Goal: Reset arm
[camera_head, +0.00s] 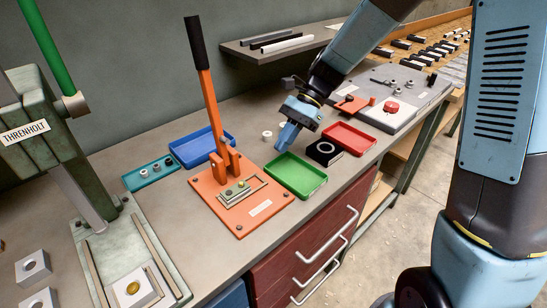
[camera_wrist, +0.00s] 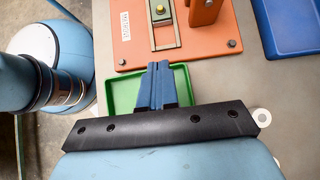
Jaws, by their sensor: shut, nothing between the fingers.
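My arm reaches in from the upper right of the head view. My gripper (camera_head: 286,137) points down above the bench, behind the green tray (camera_head: 318,181). In the wrist view my gripper (camera_wrist: 158,70) has its blue fingers together with nothing between them, in front of the green tray (camera_wrist: 122,104). The tray looks empty. An orange lever press (camera_head: 262,211) with a tall black-handled lever (camera_head: 206,85) stands left of the gripper. Its orange base (camera_wrist: 135,22) also shows in the wrist view. The gripper appears apart from the press and trays.
A blue tray (camera_head: 184,153), a red tray (camera_head: 362,136), a black block with a ring (camera_head: 324,153) and a small white ring (camera_head: 267,135) are around the gripper. A green-grey press (camera_head: 60,150) stands left. A shelf (camera_head: 250,50) hangs behind. Drawers with handles (camera_head: 330,240) are below.

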